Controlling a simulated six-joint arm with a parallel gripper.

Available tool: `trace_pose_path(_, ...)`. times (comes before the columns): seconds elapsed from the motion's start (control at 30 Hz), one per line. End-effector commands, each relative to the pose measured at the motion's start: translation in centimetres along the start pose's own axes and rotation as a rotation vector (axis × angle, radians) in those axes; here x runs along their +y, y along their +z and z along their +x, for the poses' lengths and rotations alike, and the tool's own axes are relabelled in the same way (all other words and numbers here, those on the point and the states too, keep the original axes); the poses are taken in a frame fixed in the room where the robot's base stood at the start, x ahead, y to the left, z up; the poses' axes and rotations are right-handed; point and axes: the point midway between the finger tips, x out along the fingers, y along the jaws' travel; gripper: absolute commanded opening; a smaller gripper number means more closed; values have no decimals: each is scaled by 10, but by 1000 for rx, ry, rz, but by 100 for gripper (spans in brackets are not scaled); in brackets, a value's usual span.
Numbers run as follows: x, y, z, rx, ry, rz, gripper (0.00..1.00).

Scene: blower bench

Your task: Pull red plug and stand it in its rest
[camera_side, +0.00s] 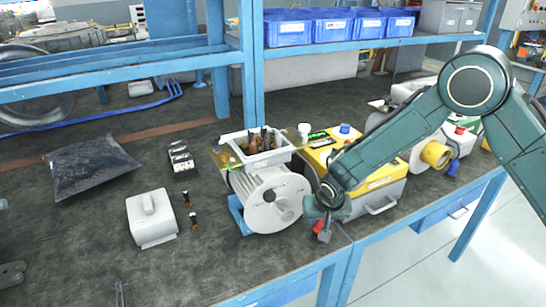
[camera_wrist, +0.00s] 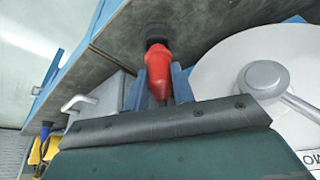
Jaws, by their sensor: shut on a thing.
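The red plug (camera_wrist: 158,68) is between the two blue-grey fingers of my gripper (camera_wrist: 159,92) in the wrist view, and the jaws are shut on it. The plug's far end meets a dark round piece (camera_wrist: 156,34) against the grey bench surface; I cannot tell whether this is part of the plug or a separate holder. In the side view the red plug (camera_side: 318,226) shows as a small red patch at my gripper (camera_side: 322,225), near the bench's front edge, right of the white blower (camera_side: 273,205). I cannot clearly identify the rest.
The blower's pale disc (camera_wrist: 225,68) with its grey hub and lever is close on the right. A yellow case (camera_side: 375,190) with a handle stands behind my gripper. A white box (camera_side: 151,218) and a dark bag (camera_side: 90,165) lie left. The bench front-left is mostly clear.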

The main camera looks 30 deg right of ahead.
Motion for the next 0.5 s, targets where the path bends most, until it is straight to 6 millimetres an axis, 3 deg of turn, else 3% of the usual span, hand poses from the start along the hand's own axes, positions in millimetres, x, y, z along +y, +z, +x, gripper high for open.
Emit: trace_pose_path(0.5,0,2,5,1,-1,0,0)
